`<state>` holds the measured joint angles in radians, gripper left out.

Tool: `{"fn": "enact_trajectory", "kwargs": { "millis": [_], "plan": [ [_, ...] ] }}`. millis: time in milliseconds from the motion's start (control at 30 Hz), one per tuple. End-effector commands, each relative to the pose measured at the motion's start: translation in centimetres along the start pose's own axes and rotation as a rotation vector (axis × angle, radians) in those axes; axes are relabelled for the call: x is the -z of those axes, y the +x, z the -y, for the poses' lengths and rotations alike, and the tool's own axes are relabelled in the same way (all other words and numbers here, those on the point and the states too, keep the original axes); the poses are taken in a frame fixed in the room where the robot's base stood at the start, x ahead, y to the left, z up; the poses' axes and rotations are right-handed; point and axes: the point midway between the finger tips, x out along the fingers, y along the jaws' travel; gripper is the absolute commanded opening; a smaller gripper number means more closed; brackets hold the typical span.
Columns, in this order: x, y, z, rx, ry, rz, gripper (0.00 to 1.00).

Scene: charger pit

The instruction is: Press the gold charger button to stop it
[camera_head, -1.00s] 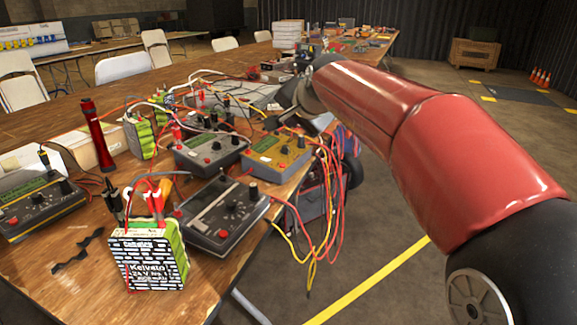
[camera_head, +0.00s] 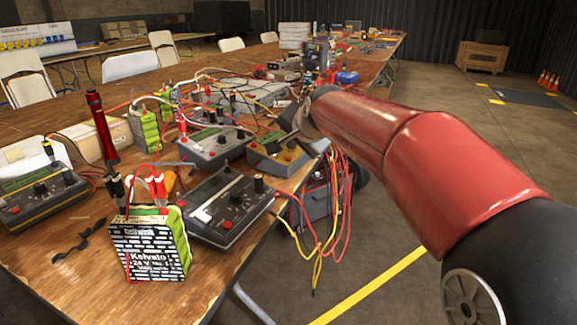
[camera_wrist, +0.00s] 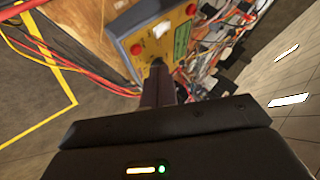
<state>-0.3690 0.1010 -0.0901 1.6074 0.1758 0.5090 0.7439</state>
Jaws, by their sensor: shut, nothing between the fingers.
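The gold charger (camera_head: 270,163) stands at the table's right edge, among grey chargers. In the wrist view its gold face (camera_wrist: 160,42) fills the top middle, with a green screen (camera_wrist: 181,40) and a white label. One red button (camera_wrist: 136,48) is at its left and another red button (camera_wrist: 191,9) is at its upper right. My gripper (camera_wrist: 158,70) is shut and empty, with its fingers pointing at the charger's face near its lower edge. The fingertips hide a little of the panel there. I cannot tell whether they touch it.
A grey charger (camera_head: 230,207) and a Kelvato battery (camera_head: 150,247) stand in front on the table (camera_head: 90,280). Another grey charger (camera_head: 215,146) is just left of the gold one. Red and yellow cables (camera_head: 325,225) hang over the table edge.

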Motion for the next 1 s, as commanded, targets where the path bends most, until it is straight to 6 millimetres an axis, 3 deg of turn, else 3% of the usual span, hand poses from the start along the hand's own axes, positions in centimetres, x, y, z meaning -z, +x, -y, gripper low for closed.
{"fn": "enact_trajectory", "kwargs": {
  "millis": [233,1000],
  "plan": [
    [-0.84,1.17,-0.87,0.000,0.000,0.000,0.00],
    [-0.86,1.19,-0.85,0.000,0.000,0.000,0.00]
  ]
}}
